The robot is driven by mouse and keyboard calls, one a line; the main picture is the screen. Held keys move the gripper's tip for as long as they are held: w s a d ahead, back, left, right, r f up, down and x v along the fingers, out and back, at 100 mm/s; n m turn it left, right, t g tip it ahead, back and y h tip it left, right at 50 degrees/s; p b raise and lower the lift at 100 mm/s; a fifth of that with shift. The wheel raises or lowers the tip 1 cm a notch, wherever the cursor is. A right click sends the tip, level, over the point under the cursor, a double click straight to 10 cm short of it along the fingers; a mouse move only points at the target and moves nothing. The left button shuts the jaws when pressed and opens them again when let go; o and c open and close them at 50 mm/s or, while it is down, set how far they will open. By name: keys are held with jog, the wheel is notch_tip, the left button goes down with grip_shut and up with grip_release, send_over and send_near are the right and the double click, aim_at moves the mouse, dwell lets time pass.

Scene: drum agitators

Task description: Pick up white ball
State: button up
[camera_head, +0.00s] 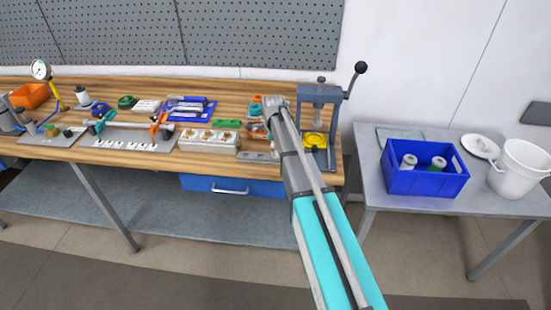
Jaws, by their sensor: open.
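I cannot make out a white ball anywhere in the head view. My arm reaches from the bottom right up over the right part of the wooden workbench (230,92). My gripper (268,121) is at the arm's far end, low over the bench, just left of the grey press. It is small and mostly hidden by my wrist. It is open, and I see nothing held in it. My arm also covers part of the bench top beside the small orange and teal parts (256,110).
The press (320,95) has a black-knobbed lever and yellow base piece. A white parts tray (208,141), tools and a dial gauge (40,70) crowd the bench. On the grey side table (385,205) stand a blue crate (425,183) holding cans and a white bucket (515,180).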

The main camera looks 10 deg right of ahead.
jog(key=shift+d+f+b, duration=0.1)
jog(key=shift+f+b, duration=1.1)
jog(key=shift+f, duration=0.3)
jog(key=c, duration=1.2)
